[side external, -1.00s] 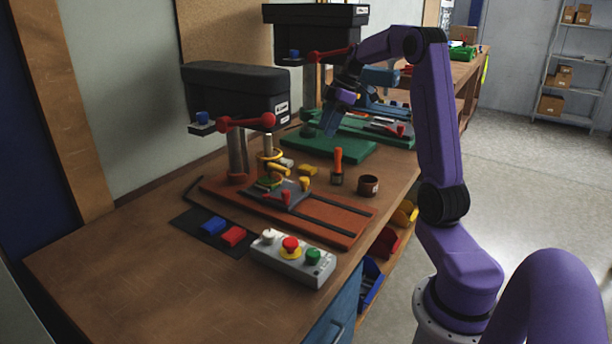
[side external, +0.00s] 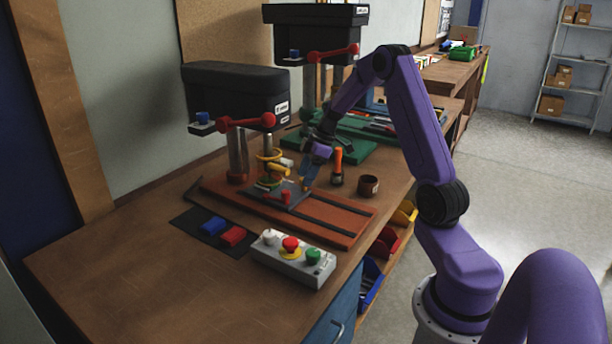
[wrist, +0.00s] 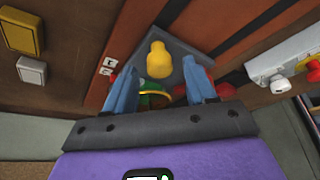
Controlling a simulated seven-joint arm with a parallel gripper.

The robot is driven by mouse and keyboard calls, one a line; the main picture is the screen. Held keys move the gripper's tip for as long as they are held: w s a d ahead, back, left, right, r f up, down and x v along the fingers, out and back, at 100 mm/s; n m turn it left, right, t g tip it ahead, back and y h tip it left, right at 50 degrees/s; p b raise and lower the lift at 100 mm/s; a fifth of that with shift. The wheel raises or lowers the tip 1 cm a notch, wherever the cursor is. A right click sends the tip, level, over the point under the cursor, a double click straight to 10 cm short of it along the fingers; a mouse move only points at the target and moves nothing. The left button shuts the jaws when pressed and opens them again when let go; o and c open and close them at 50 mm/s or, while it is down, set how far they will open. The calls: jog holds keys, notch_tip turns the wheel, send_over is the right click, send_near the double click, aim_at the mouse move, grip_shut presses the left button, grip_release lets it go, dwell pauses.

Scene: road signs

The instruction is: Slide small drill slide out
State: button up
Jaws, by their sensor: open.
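The small drill (side external: 235,95) is the nearer one, with a black head and an orange-red base (side external: 335,222). Its slide, a grey plate (side external: 290,192), sits on the base at the drill end of two dark rails. The slide carries a red knob (side external: 285,197) and a yellow knob, which shows clearly in the wrist view (wrist: 159,60). My gripper (side external: 307,184) is low over the slide at the yellow knob. In the wrist view its blue fingers (wrist: 160,72) are apart, with the yellow knob between and just beyond them. I cannot tell whether they touch it.
A grey button box (side external: 292,258) stands in front of the base. A dark mat (side external: 205,222) with blue and red blocks lies to the left. An orange-handled tool (side external: 338,165) and a brown cup (side external: 368,186) stand right of my gripper. A larger drill (side external: 315,35) stands behind.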

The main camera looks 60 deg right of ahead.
jog(key=shift+w+a+f, duration=0.15)
jog(key=shift+f, duration=0.25)
grip_shut()
send_over(367, 215)
jog(key=shift+w+a, duration=0.1)
dwell(0.4)
grip_release()
jog(key=shift+r, duration=0.1)
